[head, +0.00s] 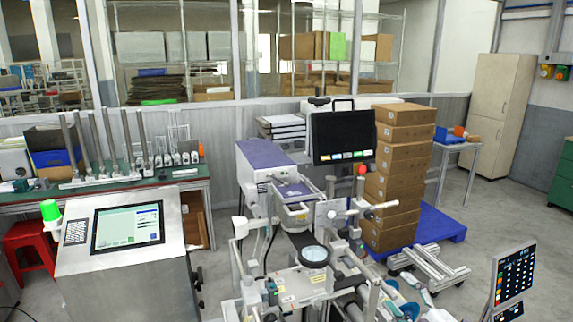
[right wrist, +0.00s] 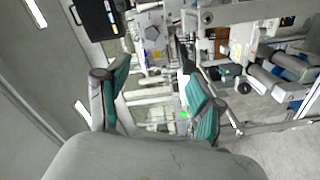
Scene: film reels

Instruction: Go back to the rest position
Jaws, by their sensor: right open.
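My right gripper (right wrist: 150,92) shows in the right wrist view, its two teal-padded fingers spread wide. Nothing is held between the fingers; the gap shows only parts of the machine beyond. My left gripper is in neither view.
A control console (head: 165,270) with a lit screen stands at the left front. A black monitor (head: 343,137) rises above the machine. Stacked cartons (head: 392,187) stand on a blue pallet (head: 440,222) behind. Open floor lies farther right.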

